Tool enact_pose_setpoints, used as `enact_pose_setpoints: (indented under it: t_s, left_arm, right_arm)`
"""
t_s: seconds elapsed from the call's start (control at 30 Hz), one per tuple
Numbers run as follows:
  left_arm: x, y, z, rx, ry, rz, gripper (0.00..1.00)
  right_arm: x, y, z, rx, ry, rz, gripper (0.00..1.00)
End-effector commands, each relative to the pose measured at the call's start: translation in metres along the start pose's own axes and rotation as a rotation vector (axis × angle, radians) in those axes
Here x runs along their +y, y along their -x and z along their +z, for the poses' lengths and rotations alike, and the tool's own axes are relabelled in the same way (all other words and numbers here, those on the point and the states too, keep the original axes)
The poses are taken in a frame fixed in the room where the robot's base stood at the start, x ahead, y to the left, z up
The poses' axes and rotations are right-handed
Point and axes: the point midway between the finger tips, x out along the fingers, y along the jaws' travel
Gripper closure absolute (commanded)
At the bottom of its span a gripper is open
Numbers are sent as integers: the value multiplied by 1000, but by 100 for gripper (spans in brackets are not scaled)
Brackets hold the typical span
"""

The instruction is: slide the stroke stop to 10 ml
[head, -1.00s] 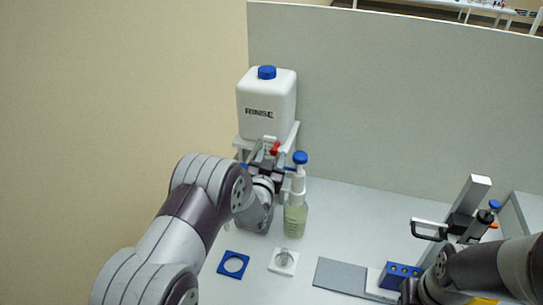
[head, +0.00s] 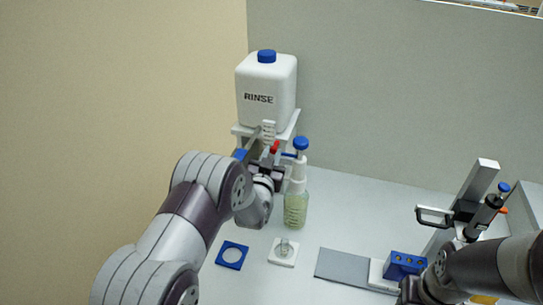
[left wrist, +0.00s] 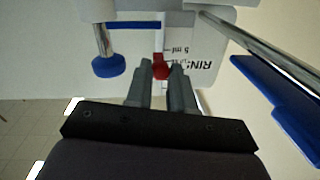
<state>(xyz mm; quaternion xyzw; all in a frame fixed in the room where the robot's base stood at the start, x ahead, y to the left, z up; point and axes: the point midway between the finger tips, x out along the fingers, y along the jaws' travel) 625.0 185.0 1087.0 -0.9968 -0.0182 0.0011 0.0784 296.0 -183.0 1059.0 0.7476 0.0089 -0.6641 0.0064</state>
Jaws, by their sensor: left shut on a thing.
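The red stroke stop (head: 275,147) is beside the blue-topped dispenser (head: 301,143) on the bottle of pale green liquid (head: 295,210). My left gripper (head: 266,160) is shut on the stop. In the left wrist view, the red stop (left wrist: 161,70) lies between the two fingertips (left wrist: 161,72). A white scale strip (left wrist: 171,44) shows beside it, with "5 ml" readable just above the stop in the picture; I cannot read a 10 ml mark. In the head view the strip (head: 269,130) stands above the stop. My right gripper (head: 408,291) is mostly hidden at the lower right.
The white RINSE container (head: 266,85) stands on a white stand (head: 245,130) close behind my left gripper.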

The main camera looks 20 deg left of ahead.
Motion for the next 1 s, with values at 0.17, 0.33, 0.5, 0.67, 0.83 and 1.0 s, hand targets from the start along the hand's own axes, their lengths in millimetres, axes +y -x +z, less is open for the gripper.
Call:
enact_pose_setpoints:
  t_s: [0.17,0.33,0.5,0.67,0.83,1.0]
  left_arm:
    - [0,0,0,-1,0,0,51]
    - [0,0,0,-1,0,0,51]
    - [0,6,0,0,0,0,51]
    - [1,41,3,-2,0,1,51]
    - [0,88,2,-1,0,1,51]
    - [0,118,1,0,0,1,51]
  right_arm:
    - [0,1,0,0,0,0,61]
    - [0,1,0,0,0,0,61]
    - [0,-2,0,0,0,0,61]
    - [0,-12,2,0,0,0,61]
    - [0,-22,3,0,0,0,61]
    - [0,-26,3,0,0,0,61]
